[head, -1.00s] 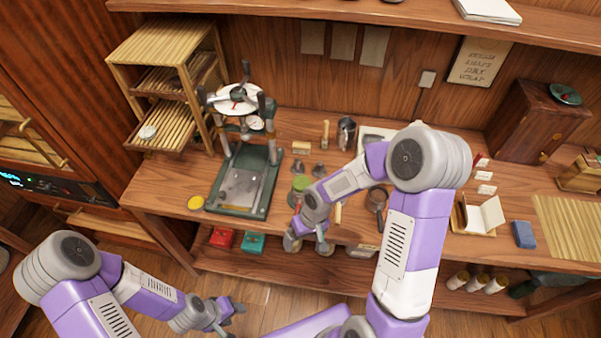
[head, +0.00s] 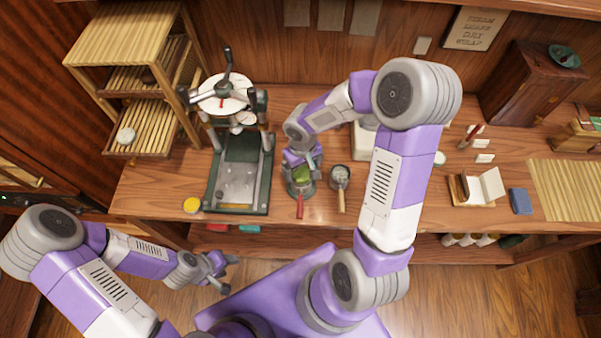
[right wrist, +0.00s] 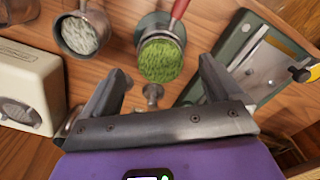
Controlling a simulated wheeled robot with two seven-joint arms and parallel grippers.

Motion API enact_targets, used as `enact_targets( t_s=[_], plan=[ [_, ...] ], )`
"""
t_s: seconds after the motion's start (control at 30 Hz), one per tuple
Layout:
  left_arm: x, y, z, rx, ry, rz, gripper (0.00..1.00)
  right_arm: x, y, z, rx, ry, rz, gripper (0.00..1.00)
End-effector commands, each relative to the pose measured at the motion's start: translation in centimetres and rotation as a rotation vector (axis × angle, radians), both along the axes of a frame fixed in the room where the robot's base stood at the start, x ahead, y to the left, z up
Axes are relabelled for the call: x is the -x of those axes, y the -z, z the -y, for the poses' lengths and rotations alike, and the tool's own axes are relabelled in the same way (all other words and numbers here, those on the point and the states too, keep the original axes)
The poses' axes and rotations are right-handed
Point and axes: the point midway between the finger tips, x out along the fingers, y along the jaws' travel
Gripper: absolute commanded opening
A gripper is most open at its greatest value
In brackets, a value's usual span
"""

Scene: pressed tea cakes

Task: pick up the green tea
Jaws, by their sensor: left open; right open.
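The green tea (head: 303,173) is a heap of bright green leaves in a round metal scoop with a red handle, on the bench right of the press. It also shows in the right wrist view (right wrist: 161,60), ahead of and between my spread fingers. My right gripper (head: 301,161) is open and empty, close above the tea; it also shows in the right wrist view (right wrist: 163,74). Whether the fingers touch the scoop cannot be told. My left gripper (head: 222,272) is open and empty, low in front of the bench.
A green press (head: 238,170) stands left of the tea. A second scoop (head: 340,177) with pale leaves and a wooden handle stands close on its right. A cream box (right wrist: 28,88) and a small metal knob (right wrist: 153,94) are near my right gripper.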

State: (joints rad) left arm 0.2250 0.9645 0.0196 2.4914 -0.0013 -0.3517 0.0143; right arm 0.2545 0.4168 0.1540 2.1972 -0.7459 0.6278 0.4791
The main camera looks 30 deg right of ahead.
Motion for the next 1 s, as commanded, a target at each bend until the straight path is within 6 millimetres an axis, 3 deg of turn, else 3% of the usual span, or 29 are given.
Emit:
enact_targets(
  t_s=[0.2,0.5,0.87,1.0],
  plan=[
    [0.0,0.4,0.0,0.000,0.000,0.001,0.50,0.1,3.2,0.1,0.000,0.000,-0.002,0.92],
    [-0.1,0.4,0.0,0.000,0.000,0.001,0.50,0.1,3.5,0.1,0.000,0.000,0.000,0.91],
    [-0.1,0.4,0.0,0.000,0.000,0.001,0.50,0.1,3.5,0.1,0.000,0.000,0.000,0.36],
    [-0.1,0.4,0.0,0.000,0.000,0.001,0.50,0.1,3.5,0.1,0.000,0.000,0.000,0.33]
  ],
)
